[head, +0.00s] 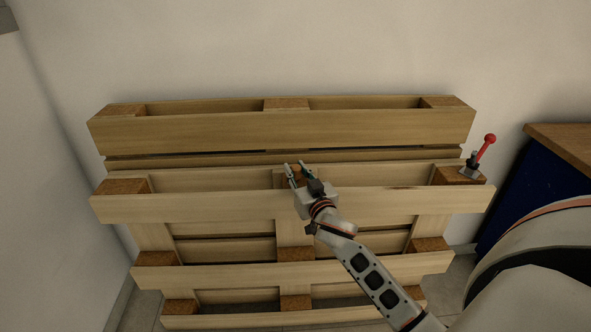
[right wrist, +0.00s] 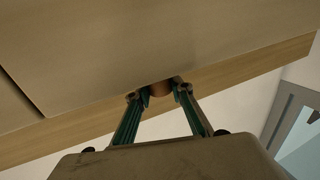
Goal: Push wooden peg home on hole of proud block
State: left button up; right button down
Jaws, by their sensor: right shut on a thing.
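My right gripper (head: 295,169) reaches to the middle of the upright wooden pallets (head: 220,205). In the right wrist view its two green fingers (right wrist: 160,93) are closed on a short, round wooden peg (right wrist: 159,89). The peg's far end meets or overlaps a broad wooden surface (right wrist: 150,45); I cannot tell how deep it sits in a hole. In the head view the peg is hidden by the gripper, and a brown middle block shows only in part behind the fingers. I cannot tell whether that block stands proud. My left gripper is not in view.
A toggle clamp with a red handle (head: 486,150) stands on the right-hand block. A blue cabinet (head: 510,205) with a wooden top (head: 570,142) is at the right. A white wall stands behind the pallets. The left side of the pallets is clear.

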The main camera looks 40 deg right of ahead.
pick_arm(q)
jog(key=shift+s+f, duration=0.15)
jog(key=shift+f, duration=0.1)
pick_arm(e)
jog(key=shift+f, duration=0.3)
pick_arm(q)
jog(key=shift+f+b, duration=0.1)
jog(key=shift+b, duration=0.25)
pick_arm(e)
jog(key=shift+f, duration=0.4)
jog(key=c, duration=1.7)
grip_release()
jog(key=shift+s, duration=0.1)
jog(key=v, duration=0.7)
jog(key=shift+f, duration=0.2)
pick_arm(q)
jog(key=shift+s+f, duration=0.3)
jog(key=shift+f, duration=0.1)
pick_arm(e)
jog(key=shift+s+a, duration=0.1)
jog(key=shift+s, duration=0.35)
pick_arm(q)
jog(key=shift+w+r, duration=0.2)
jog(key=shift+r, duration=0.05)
pick_arm(e)
jog(key=shift+r, duration=0.1)
